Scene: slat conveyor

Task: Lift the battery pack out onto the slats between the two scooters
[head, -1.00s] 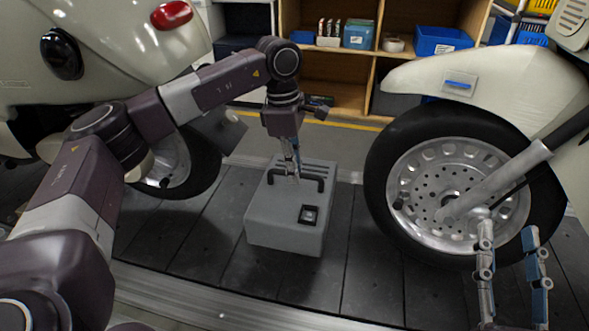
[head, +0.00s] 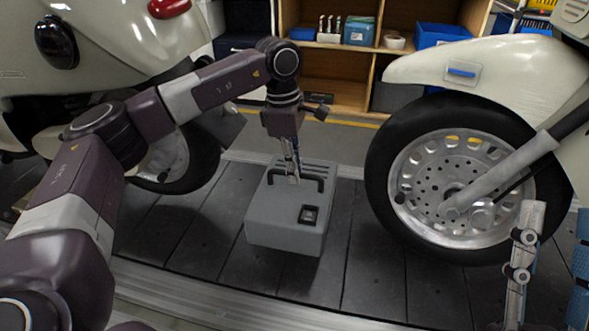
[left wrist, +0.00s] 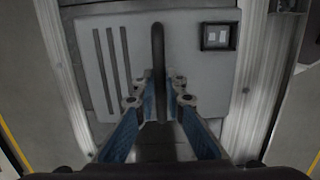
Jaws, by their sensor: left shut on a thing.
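The battery pack (head: 284,225) is a grey box with a black handle, a dark square panel and slots on top. It stands upright between the two scooters, over the slats (head: 375,265); I cannot tell whether it touches them. My left gripper (head: 293,178) is above it, shut on its handle. In the left wrist view the fingers (left wrist: 159,100) close from both sides on the handle (left wrist: 158,60) of the pack (left wrist: 185,50). My right gripper (head: 550,265) is open and empty at the lower right, partly cut off by the frame edge.
The left scooter (head: 120,45) and its wheel stand left of the pack. The right scooter's wheel (head: 440,140) stands close on the right. Shelves (head: 330,70) with blue bins are behind. A metal rail (head: 200,302) runs in front of the slats.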

